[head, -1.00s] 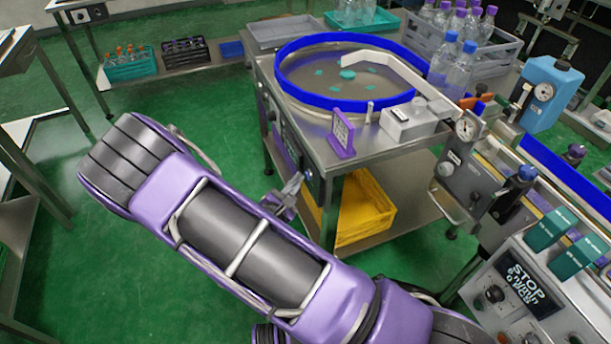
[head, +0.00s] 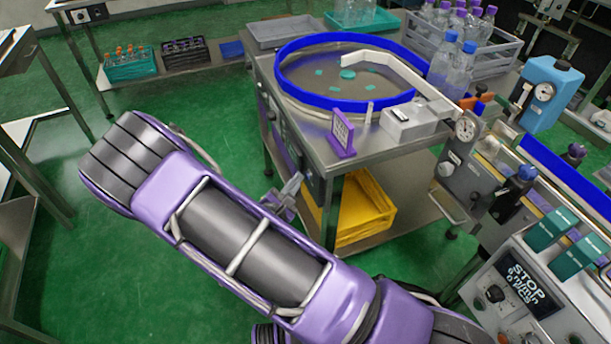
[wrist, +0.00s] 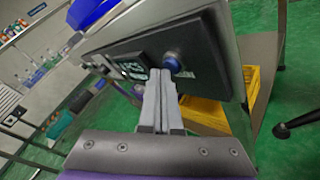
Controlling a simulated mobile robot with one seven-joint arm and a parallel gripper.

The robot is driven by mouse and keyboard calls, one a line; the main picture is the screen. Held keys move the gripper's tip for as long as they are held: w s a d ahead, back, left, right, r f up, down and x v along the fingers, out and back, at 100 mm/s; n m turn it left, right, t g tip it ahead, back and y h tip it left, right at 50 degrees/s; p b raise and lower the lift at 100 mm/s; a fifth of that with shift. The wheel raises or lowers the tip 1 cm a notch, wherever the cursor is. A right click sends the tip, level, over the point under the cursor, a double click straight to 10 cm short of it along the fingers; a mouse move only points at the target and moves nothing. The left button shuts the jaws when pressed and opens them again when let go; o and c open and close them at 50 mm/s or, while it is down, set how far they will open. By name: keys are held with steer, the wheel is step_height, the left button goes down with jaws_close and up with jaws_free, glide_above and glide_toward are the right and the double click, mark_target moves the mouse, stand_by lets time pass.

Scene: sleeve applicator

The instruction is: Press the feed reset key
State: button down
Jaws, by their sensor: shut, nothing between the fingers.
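A dark control panel (wrist: 205,62) is set in the side of the steel feed table. It carries a round blue key (wrist: 173,64) and, to its left, a small block with pale markings (wrist: 132,68). No label naming the feed reset key is readable. My gripper (wrist: 160,74) is shut and empty, with its grey fingertips just below and left of the blue key in the wrist view. I cannot tell whether they touch the panel. In the head view my gripper (head: 296,180) is beside the table's near side, close to the panel.
The table's top bears a blue-rimmed round bowl (head: 292,92), a purple sign (head: 342,134) and a grey box (head: 408,122). A yellow crate (head: 365,205) sits on its lower shelf. Green floor (head: 75,265) is open to the left.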

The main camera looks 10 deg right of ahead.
steer(key=shift+s+a, duration=0.15)
steer(key=shift+a, duration=0.35)
steer(key=a, duration=0.2)
steer(key=s+a, duration=0.1)
steer(key=a, duration=0.1)
steer(key=shift+s+a, duration=0.2)
steer(key=shift+a, duration=0.2)
steer(key=shift+w, duration=0.1)
stand_by(0.5)
